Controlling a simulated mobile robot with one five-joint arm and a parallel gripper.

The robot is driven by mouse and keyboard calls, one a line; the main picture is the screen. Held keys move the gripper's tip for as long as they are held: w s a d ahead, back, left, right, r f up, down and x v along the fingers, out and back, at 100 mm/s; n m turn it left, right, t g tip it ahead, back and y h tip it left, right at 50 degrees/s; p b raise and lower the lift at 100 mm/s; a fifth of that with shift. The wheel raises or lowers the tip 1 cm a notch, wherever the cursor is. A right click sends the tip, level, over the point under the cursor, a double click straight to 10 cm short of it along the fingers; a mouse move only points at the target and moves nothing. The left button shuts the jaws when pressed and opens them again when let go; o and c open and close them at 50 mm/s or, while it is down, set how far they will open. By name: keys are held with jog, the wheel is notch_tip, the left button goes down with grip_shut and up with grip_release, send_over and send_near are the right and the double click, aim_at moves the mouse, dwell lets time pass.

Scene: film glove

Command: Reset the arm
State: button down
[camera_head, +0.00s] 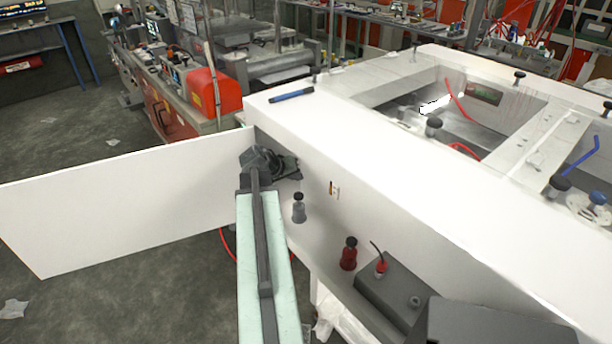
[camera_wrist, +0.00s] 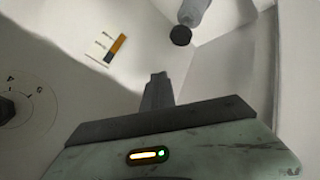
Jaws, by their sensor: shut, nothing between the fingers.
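My arm (camera_head: 265,250) reaches forward from the bottom of the head view, over the open white door panel's hinge side. My gripper (camera_head: 283,166) is at its far end, close to the front wall of the white cabinet (camera_head: 390,210). In the wrist view the dark fingers (camera_wrist: 157,90) are together, with nothing between them. A grey bottle with a black cap (camera_wrist: 182,35) shows beyond the fingertips, apart from them. The same kind of bottle (camera_head: 299,208) stands below and right of the gripper in the head view.
The white door panel (camera_head: 130,205) stands out to the left. A red bottle (camera_head: 348,254) and a dark grey box (camera_head: 395,290) are at the right of my arm. A blue marker (camera_head: 291,96) lies on the cabinet top. Open floor (camera_head: 110,300) lies at the lower left.

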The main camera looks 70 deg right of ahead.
jog(key=shift+w, duration=0.1)
jog(key=w+a+f+n+t+y+p, duration=0.1)
jog(key=w+a+f+n+y, duration=0.15)
jog(key=w+a, duration=1)
jog(key=w+a+f+n+t+y, duration=0.1)
jog(key=w+a+n+t, duration=0.15)
jog(key=w+a, duration=1.05)
jog(key=w+a+n+y+p, duration=0.1)
jog(key=a+n, duration=0.3)
jog(key=a, duration=1.6)
jog(key=w+a+n+y+p, duration=0.2)
jog(key=w+a+n+y, duration=0.2)
jog(key=a, duration=1.6)
jog(key=shift+w+a+r, duration=0.15)
jog(key=shift+a+r, duration=0.25)
jog(key=shift+d, duration=0.1)
